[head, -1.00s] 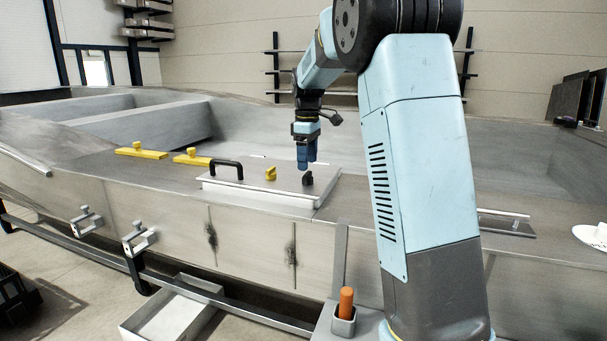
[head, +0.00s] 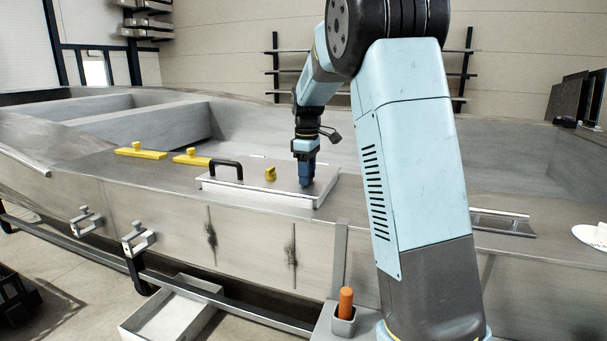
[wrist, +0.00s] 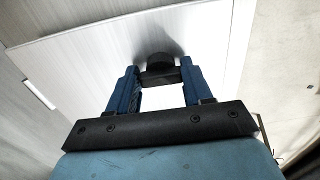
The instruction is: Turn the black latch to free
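The black latch (wrist: 160,64) sits on the pale hatch panel (wrist: 85,55). In the wrist view it shows just past and between the tips of my gripper (wrist: 156,80). The two blue fingers stand apart, one on each side of the latch. I cannot tell whether they touch it. In the head view my gripper (head: 306,183) points down at the right part of the hatch panel (head: 240,190) and hides the latch. A yellow latch (head: 270,174) stands on the same panel to the left.
A black handle (head: 227,168) rises at the panel's left end. Yellow bars with knobs (head: 192,158) lie farther left on the deck. An orange-handled tool (head: 346,302) stands in a holder in front.

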